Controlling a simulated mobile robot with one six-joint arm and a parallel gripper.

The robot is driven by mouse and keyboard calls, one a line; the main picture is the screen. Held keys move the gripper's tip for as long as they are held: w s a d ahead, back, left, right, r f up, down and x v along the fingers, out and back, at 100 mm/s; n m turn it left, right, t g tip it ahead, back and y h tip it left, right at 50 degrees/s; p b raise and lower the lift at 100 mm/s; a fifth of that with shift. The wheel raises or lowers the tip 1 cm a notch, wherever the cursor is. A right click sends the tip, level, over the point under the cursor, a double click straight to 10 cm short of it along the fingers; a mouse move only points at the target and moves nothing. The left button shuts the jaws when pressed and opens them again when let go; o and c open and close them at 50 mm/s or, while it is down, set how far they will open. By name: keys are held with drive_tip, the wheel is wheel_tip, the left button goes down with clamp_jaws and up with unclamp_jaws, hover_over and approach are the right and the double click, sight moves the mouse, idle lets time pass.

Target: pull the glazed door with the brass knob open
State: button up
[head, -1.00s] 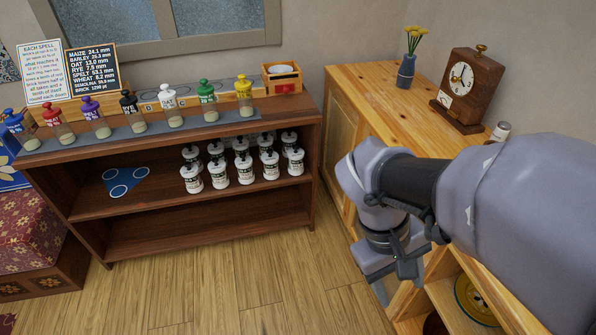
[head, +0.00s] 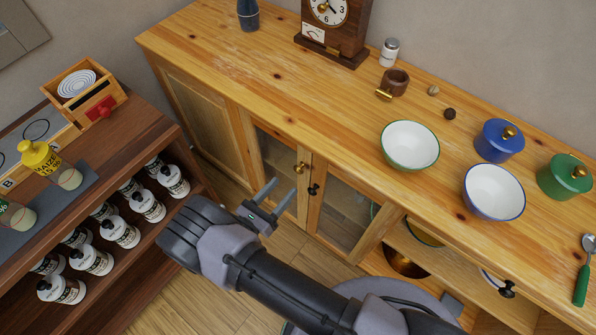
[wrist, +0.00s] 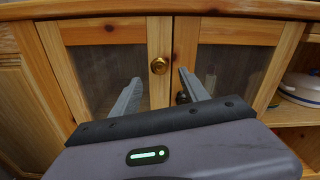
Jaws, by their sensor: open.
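The glazed door (head: 277,163) with the brass knob (head: 300,168) is closed in the wooden sideboard, on the left of a pair. In the wrist view the glazed door (wrist: 109,72) fills the left, and its brass knob (wrist: 159,66) is near its right edge. The glazed door with the black knob (head: 314,189) stands to its right. My gripper (head: 272,194) is open and empty, in front of and apart from the doors. In the wrist view my gripper (wrist: 160,82) has its fingers either side of the knob's line, with the knob beyond the tips.
A dark shelf (head: 165,138) with several white bottles stands close on the left. The sideboard top (head: 290,95) holds a clock (head: 332,22), bowls and lidded pots. Floor shows between shelf and sideboard. Open shelves lie right of the doors.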

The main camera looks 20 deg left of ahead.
sight(297, 172)
drive_tip(key=b+x, duration=0.1)
drive_tip(key=x, duration=0.7)
drive_tip(key=shift+w, duration=0.1)
clamp_jaws()
idle(1.0)
